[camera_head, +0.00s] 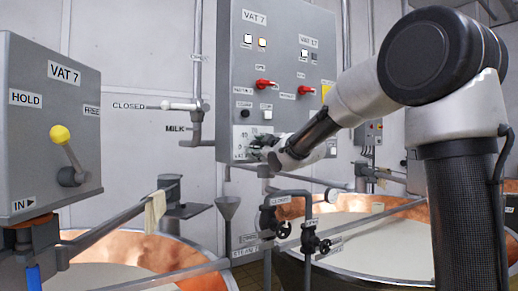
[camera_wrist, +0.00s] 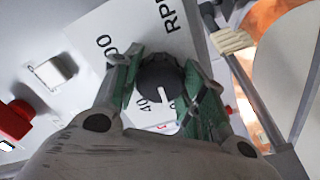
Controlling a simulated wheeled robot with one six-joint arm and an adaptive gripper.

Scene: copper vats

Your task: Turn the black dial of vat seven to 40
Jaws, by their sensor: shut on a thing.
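The black dial (camera_wrist: 158,74) sits on a white scale plate (camera_wrist: 98,22) lettered RPM, in the wrist view. My gripper (camera_wrist: 161,76) is shut on it, one green-padded finger on each side. The dial's white pointer line (camera_wrist: 165,94) points toward the bottom of the picture, slightly right of the printed 40 (camera_wrist: 146,104). Other scale numbers are partly covered by the fingers. In the head view my gripper (camera_head: 264,146) is at the lower front of the grey VAT 7 cabinet (camera_head: 240,85); it and the arm hide the dial there.
Red switches (camera_head: 265,84) sit above the dial; a red knob (camera_wrist: 16,120) and white switch (camera_wrist: 55,70) show in the wrist view. A grey VAT 7 lever box (camera_head: 50,125) stands left. Copper vats (camera_head: 150,251) with rails and black valve wheels (camera_head: 310,240) lie below.

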